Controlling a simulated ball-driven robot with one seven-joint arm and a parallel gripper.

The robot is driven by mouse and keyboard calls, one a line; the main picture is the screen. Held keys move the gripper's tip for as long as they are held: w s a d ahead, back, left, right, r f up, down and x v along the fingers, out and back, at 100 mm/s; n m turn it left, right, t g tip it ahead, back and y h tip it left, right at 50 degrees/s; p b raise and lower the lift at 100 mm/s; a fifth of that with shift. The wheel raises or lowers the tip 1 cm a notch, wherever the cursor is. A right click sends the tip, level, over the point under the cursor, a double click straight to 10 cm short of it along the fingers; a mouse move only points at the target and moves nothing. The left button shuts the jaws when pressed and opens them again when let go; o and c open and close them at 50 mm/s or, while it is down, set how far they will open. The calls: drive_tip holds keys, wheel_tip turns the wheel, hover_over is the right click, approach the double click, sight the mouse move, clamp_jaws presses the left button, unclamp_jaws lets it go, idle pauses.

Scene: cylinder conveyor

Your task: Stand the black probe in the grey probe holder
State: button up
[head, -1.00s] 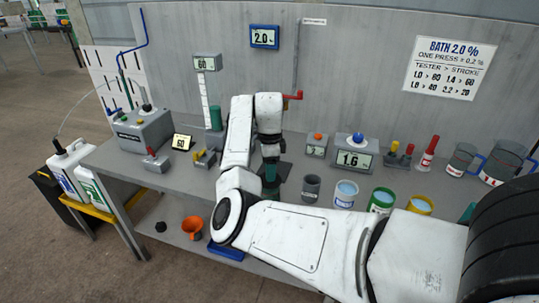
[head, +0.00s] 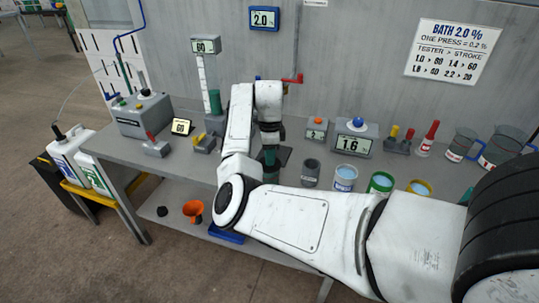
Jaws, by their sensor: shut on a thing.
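My gripper (head: 269,146) points down over the bench, left of the tester with the 1.6 display (head: 352,146). Its fingers look dark and greenish and are partly hidden by my white arm. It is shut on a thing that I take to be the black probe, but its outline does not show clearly. Nothing is seen standing in the cylinder.
Cups with white (head: 344,178), green (head: 381,183) and yellow (head: 420,187) rims stand right of the grey cylinder. Red-handled tools and beakers (head: 462,143) are farther right. A grey box (head: 142,115) stands at the left end.

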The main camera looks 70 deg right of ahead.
drive_tip(key=o, duration=0.3)
clamp_jaws()
drive_tip(key=shift+r, duration=0.15)
drive_tip(key=shift+r+p, duration=2.15)
drive_tip(key=shift+r, duration=0.2)
drive_tip(key=shift+r+p, duration=0.4)
drive_tip(key=shift+r, duration=2.05)
